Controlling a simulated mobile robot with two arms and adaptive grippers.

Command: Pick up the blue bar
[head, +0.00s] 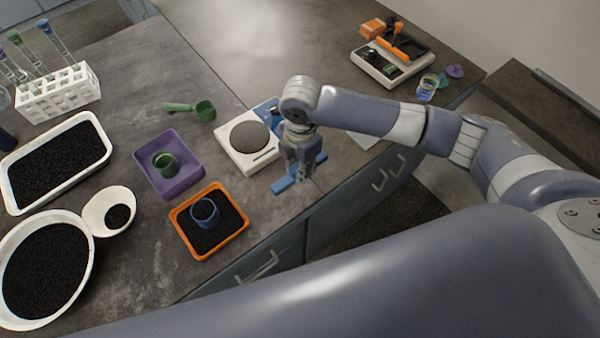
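The blue bar (283,185) lies near the front edge of the grey worktop, just right of the white scale. Its middle is hidden behind my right gripper (303,174), and both its ends show on either side. My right gripper points down at the bar's middle, with its fingers at or right over it. The fingers overlap in this view, so I cannot tell whether they are open or closed on the bar. My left gripper is out of view.
The white scale (235,150) with a dark round plate stands close left of the gripper. An orange tray (240,228) with black grains and a blue cup, and a purple tray (190,184), lie further left. The worktop's front edge is close to the bar.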

